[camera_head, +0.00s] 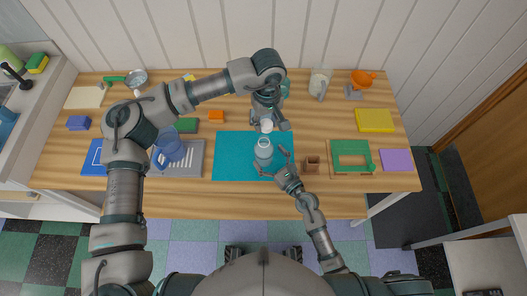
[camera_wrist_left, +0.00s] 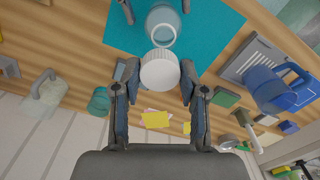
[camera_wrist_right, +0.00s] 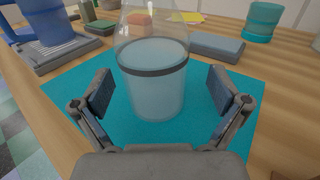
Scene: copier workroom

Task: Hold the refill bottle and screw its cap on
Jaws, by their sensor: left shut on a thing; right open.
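The refill bottle (camera_head: 263,152) is clear with pale blue liquid and a dark band. It stands upright on the teal mat (camera_head: 232,168), and its open mouth shows in the left wrist view (camera_wrist_left: 163,35). My left gripper (camera_head: 267,122) is shut on the white ribbed cap (camera_wrist_left: 160,70), which it holds just behind and above the bottle's mouth, apart from it. My right gripper (camera_head: 275,168) is open low at the bottle's near right side. In the right wrist view the bottle (camera_wrist_right: 153,80) stands between and beyond its spread fingers, with no visible contact.
A blue pitcher (camera_head: 170,146) stands on a grey grille tray (camera_head: 190,160) left of the mat. An orange block (camera_head: 216,116) and a teal cup (camera_wrist_right: 262,20) are behind.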

